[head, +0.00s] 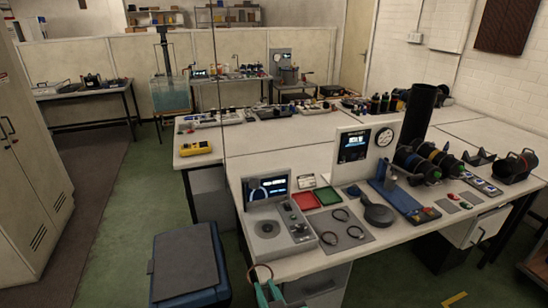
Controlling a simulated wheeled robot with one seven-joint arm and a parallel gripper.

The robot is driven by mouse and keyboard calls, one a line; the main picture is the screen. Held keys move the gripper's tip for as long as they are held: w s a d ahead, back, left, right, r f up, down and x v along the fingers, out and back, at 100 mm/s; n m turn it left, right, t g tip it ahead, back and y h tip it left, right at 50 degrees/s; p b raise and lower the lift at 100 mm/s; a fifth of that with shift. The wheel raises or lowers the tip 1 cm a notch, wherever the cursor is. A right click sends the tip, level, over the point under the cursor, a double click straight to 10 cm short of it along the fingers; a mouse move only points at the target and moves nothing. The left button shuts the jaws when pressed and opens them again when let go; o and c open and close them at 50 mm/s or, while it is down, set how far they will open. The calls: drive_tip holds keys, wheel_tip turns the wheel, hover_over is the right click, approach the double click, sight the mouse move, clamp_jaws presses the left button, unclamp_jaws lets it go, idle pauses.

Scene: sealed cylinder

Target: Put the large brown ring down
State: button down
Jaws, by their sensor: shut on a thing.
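The large brown ring (262,265) shows as a thin loop at the bottom centre of the head view, by the front edge of the table. My gripper (268,291) has teal fingers and is shut on the near side of the ring. The lower part of the gripper is cut off by the picture's bottom edge. The ring's height above the table or floor is hard to tell. Several dark rings lie on a grey mat (359,239) on the table.
A grey instrument box (268,228) with a screen stands just behind the ring. A red tray (306,201), a green tray (327,195) and a dark round pan-like thing (378,214) are nearby. A blue bin (186,264) with a dark lid stands left.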

wheel_tip(320, 180, down, 34)
drive_tip(key=s+d+m+h, duration=0.1)
drive_tip(key=s+m+h, duration=0.1)
drive_tip(key=m+h, duration=0.1)
drive_tip(key=shift+d+f+t+h, duration=0.2)
drive_tip(key=shift+t+h, duration=0.2)
drive_tip(key=shift+h, duration=0.1)
drive_tip(key=shift+d, duration=0.1)
